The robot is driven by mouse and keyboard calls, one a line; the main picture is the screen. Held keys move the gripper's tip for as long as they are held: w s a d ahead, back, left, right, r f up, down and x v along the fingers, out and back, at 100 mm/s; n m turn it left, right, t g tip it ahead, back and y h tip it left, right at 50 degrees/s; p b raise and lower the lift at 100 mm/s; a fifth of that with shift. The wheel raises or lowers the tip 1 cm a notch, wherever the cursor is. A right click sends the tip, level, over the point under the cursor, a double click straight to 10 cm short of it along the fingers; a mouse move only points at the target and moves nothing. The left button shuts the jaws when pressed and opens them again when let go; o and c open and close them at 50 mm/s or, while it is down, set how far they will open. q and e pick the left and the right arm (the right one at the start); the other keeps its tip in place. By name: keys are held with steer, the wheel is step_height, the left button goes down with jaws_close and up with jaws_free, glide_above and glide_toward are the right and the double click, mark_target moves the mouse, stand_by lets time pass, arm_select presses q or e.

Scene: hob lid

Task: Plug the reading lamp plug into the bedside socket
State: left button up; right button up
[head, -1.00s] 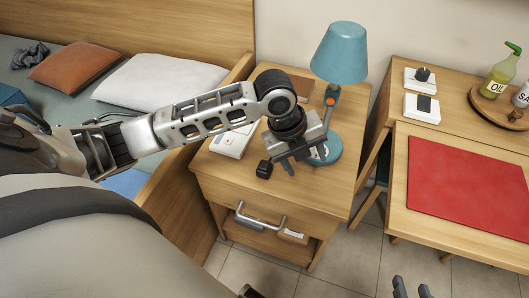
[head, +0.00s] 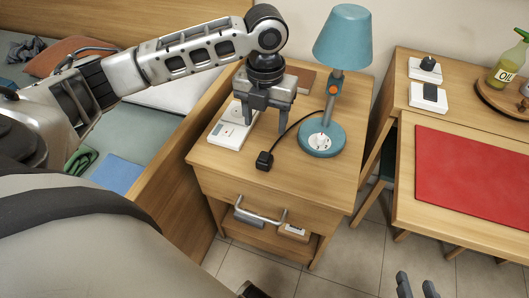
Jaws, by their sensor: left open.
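The black plug (head: 264,160) lies on the bedside table (head: 215,160) near its front edge. Its black cord (head: 292,125) curves back toward the teal reading lamp (head: 343,38), which stands upright at the right. The white bedside socket (head: 227,135) lies on the tabletop at the left, partly hidden by my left gripper. My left gripper (head: 266,124) points down, open and empty, above the tabletop between socket and lamp. It is behind the plug in the picture and apart from it. My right gripper (head: 416,287) shows only its fingertips at the bottom edge, spread apart and empty.
A brown flat object (head: 300,80) lies behind my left gripper. A drawer handle (head: 259,213) sticks out in front. The bed (head: 175,140) is at left. At right, a desk holds a red mat (head: 470,180), white plates with black parts (head: 428,96) and a bottle tray (head: 490,97).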

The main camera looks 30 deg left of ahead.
arm_select(q)
steer(key=b, duration=0.1)
glide_above(265, 155)
step_height(265, 155, down, 7)
steer(key=shift+f, duration=0.1)
step_height(265, 155, down, 5)
steer(key=shift+s+r+b, duration=0.1)
steer(key=shift+r+b, duration=0.05)
steer(key=shift+b, duration=0.7)
steer(key=shift+f, duration=0.25)
arm_select(e)
steer(key=shift+g, duration=0.4)
steer(key=f, duration=0.2)
steer(key=a+f, duration=0.1)
steer(key=f, duration=0.1)
steer(key=shift+w, duration=0.2)
arm_select(q)
steer(key=c, duration=1)
arm_select(e)
steer(key=shift+d+r, duration=0.1)
